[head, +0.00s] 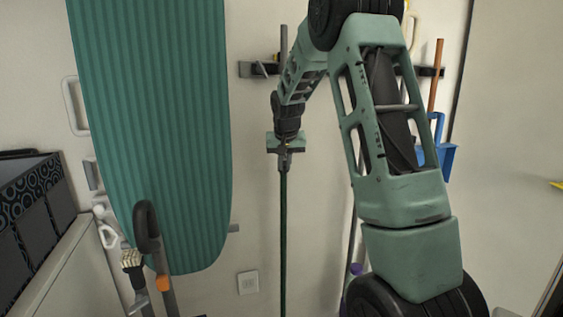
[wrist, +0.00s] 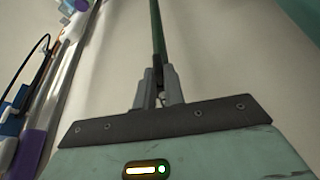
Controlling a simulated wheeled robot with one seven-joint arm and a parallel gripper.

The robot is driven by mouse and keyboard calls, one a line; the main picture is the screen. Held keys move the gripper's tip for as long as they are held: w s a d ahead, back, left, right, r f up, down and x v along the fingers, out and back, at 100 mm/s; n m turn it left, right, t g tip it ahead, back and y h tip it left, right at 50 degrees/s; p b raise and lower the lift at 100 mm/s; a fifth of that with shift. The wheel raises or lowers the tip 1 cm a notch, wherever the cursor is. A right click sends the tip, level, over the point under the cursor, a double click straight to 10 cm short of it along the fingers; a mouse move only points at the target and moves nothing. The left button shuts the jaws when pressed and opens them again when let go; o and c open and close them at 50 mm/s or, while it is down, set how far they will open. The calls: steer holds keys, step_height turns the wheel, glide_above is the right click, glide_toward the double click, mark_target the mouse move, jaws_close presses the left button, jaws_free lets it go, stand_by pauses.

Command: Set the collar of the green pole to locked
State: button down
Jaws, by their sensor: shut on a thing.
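The green pole (head: 283,235) stands upright against the pale wall, below my gripper (head: 285,162) in the head view. In the wrist view the pole (wrist: 157,35) runs away from between my gripper's grey fingers (wrist: 159,88). The fingers are shut on the pole near the top of its visible green part. I cannot make out the collar or its setting; the fingers hide that stretch. A thin dark rod (head: 284,42) shows above, beside my arm; I cannot tell whether it is part of the same pole.
A green ribbed ironing board (head: 155,130) hangs left of the pole. A dark wall rack (head: 250,70) is behind my arm. A blue dustpan (head: 447,155) and an orange-brown handle (head: 436,75) are at right. A patterned box (head: 35,200) and brush (head: 133,262) stand at left.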

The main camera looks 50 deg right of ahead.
steer(key=shift+s+d+n+t+y+p, duration=0.25)
steer(key=shift+d+n+y, duration=0.35)
steer(key=shift+n, duration=1.15)
steer(key=shift+s+d+n+t+y+p, duration=0.15)
steer(key=shift+d+n+y, duration=0.45)
steer(key=shift+n, duration=1.2)
steer(key=shift+s+d+n+t+y+p, duration=0.25)
steer(key=shift+d+n+y, duration=0.35)
steer(key=shift+n, duration=1.15)
steer(key=shift+w, duration=0.1)
steer(key=c, duration=1.5)
jaws_free()
steer(key=b+v, duration=0.1)
steer(key=v, duration=1.6)
steer(key=shift+d+r+b, duration=0.2)
steer(key=shift+b, duration=0.1)
